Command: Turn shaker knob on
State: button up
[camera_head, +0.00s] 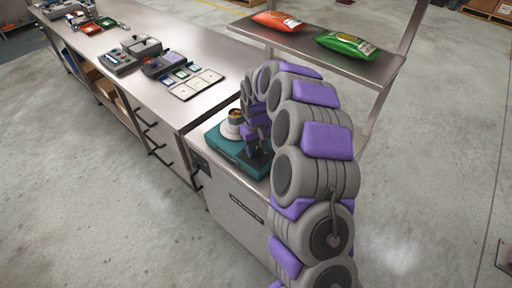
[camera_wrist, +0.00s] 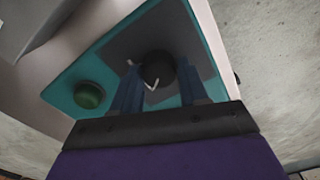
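The shaker (camera_head: 226,150) is a teal, box-shaped device on the near end of the steel counter. In the wrist view its teal top (camera_wrist: 62,88) carries a dark panel with a round black knob (camera_wrist: 158,68). A white mark shows at the knob's lower left. My gripper (camera_wrist: 160,80) has its two blue fingers apart, one on each side of the knob. I cannot tell whether they touch it. In the head view my gripper (camera_head: 256,148) is over the shaker's right part, and my arm and gripper hide the knob.
A round green button (camera_wrist: 89,95) sits left of the knob. A white round base with a small jar (camera_head: 235,117) stands at the shaker's back. Cards (camera_head: 198,84) and devices (camera_head: 119,61) lie farther along the counter. A shelf (camera_head: 305,46) holds red and green bags.

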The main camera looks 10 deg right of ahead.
jog(key=c, duration=0.6)
